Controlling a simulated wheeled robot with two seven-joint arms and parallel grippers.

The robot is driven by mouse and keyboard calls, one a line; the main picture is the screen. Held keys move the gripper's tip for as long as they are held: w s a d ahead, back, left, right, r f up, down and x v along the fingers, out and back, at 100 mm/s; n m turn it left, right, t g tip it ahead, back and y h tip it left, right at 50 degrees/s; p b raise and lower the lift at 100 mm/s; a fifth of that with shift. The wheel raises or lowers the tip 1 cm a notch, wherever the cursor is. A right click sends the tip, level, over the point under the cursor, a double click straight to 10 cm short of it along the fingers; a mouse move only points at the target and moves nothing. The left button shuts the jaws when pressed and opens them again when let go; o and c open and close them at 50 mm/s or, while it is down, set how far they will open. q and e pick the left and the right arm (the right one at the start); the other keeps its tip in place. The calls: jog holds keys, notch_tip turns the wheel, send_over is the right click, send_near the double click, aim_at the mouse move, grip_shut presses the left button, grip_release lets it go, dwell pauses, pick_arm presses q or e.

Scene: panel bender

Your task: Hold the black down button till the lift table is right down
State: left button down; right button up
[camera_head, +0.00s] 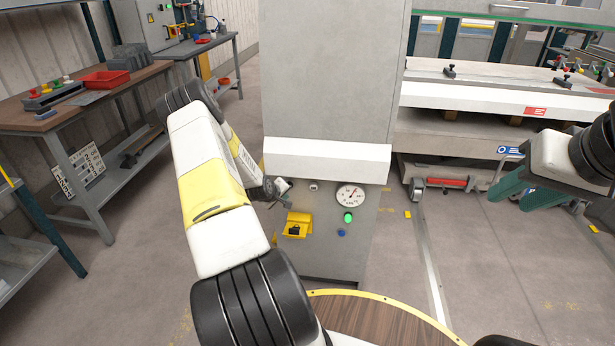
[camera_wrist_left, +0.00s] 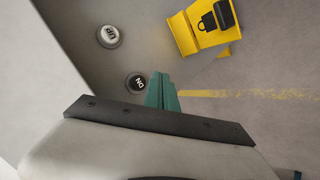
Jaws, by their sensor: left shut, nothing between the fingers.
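The black DN button (camera_wrist_left: 137,83) shows in the left wrist view on a grey panel, below the white UP button (camera_wrist_left: 109,36). My left gripper (camera_wrist_left: 161,85) is shut and empty, its teal fingertips right beside the DN button. I cannot tell whether they touch it. My right gripper (camera_head: 528,190) appears open and empty at the right. A low wheeled frame (camera_head: 440,172) at the right may be the lift table.
The cabinet (camera_head: 335,70) carries a dial gauge (camera_head: 350,196), a lit green lamp (camera_head: 348,217), a blue button (camera_head: 341,233) and a yellow padlock holder (camera_head: 297,226).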

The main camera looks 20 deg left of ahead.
pick_arm(q)
jog(key=s+d+m+t+y, duration=0.1)
jog(key=s+m+t, duration=0.3)
jog(key=m, duration=0.9)
jog(key=s+d+f+m+t+y, duration=0.1)
jog(key=s+m+t, duration=0.3)
jog(key=m, duration=1)
jog(key=shift+s+d+y, duration=0.3)
jog(key=shift+s+y, duration=0.1)
jog(key=shift+y, duration=0.4)
jog(key=shift+f, duration=0.1)
jog(key=x, duration=1.4)
